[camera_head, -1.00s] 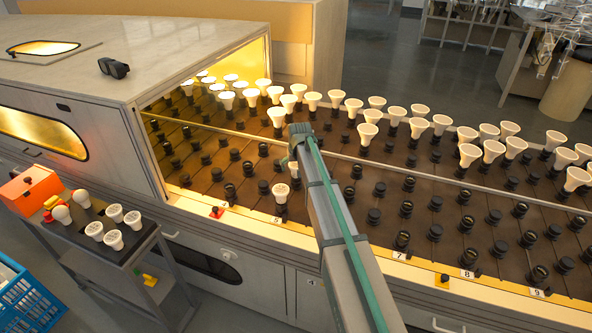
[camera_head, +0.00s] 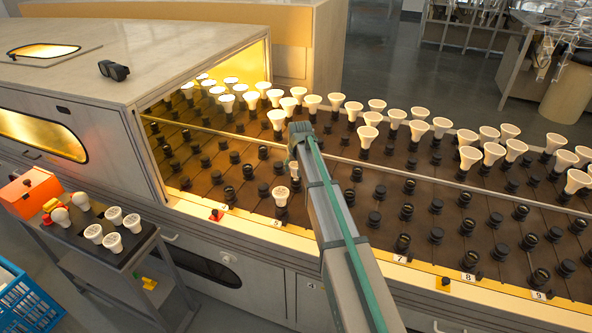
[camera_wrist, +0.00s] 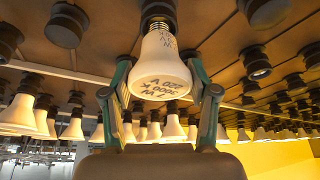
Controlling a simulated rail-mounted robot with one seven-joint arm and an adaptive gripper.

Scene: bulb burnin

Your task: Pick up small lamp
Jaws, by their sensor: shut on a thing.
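A small white lamp (camera_wrist: 162,62) with printed text on its rounded end is between the two fingers of my gripper (camera_wrist: 160,84) in the wrist view. The fingers touch it on both sides, so my gripper is shut on it. The lamp's screw base is at a dark socket (camera_wrist: 158,10) on the brown rack; I cannot tell how far it sits in. In the head view the fingers are hidden behind my arm. A lamp with a greyish marked face (camera_head: 281,194) stands just left of my arm there; I cannot tell whether it is the held one.
Wide-topped white lamps (camera_head: 415,115) fill the rack's back rows. Empty dark sockets (camera_head: 437,235) fill much of its front. A metal rail (camera_head: 470,178) runs between. The lit tunnel (camera_head: 205,130) is at left. A cart (camera_head: 150,240) holds several lamps and an orange box (camera_head: 28,192).

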